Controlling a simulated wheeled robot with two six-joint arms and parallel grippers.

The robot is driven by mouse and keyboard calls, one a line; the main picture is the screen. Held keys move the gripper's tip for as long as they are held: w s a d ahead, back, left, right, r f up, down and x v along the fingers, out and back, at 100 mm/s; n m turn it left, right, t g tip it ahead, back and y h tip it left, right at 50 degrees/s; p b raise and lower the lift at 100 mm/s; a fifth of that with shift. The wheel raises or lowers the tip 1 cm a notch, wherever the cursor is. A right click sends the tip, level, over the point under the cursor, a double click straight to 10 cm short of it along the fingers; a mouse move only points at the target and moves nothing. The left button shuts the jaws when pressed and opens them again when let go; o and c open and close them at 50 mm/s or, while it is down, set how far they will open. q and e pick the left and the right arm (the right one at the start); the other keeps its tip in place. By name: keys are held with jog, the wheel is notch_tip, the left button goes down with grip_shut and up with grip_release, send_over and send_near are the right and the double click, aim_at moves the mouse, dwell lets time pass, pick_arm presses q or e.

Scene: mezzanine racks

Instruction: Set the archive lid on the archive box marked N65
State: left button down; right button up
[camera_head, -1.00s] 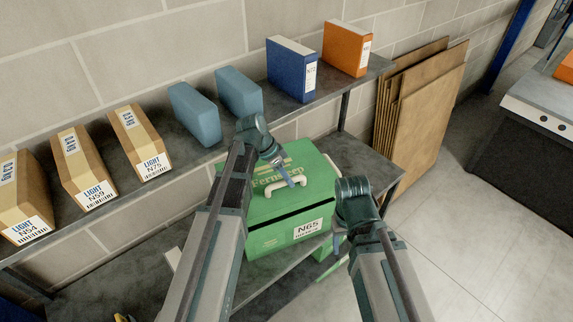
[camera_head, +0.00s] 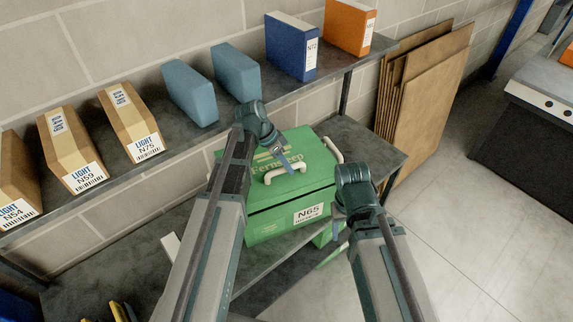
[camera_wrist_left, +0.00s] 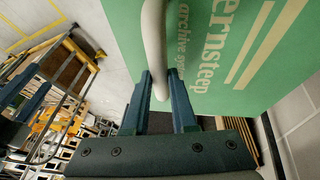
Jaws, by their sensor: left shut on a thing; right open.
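The green archive box (camera_head: 265,228) marked N65 stands on the lower shelf in the head view, its white label facing front. The green archive lid (camera_head: 312,178) with white lettering is over the box top, with a thin dark line between them. I cannot tell whether it is fully seated. My left gripper (camera_head: 287,164) is at the lid's white handle (camera_head: 276,176). In the left wrist view the handle (camera_wrist_left: 154,40) passes between the fingers, which are shut on it. My right gripper (camera_head: 341,228) is open and empty, beside the box's right front corner.
Several tan boxes (camera_head: 133,118), two light-blue boxes (camera_head: 190,93), a dark-blue binder (camera_head: 290,48) and an orange binder (camera_head: 346,27) stand on the upper shelf (camera_head: 205,140). Brown boards (camera_head: 430,95) lean against the wall at right. The floor (camera_head: 470,230) at right is clear.

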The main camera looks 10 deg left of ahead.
aim_at(284, 176)
pick_arm(q)
jog(key=shift+f+b, duration=3.05)
jog(key=shift+f, duration=0.3)
pick_arm(e)
notch_tip(284, 176, down, 7)
jog(key=shift+r, duration=0.15)
pick_arm(q)
jog(key=c, duration=0.6)
grip_release()
jog(key=shift+c, duration=0.2)
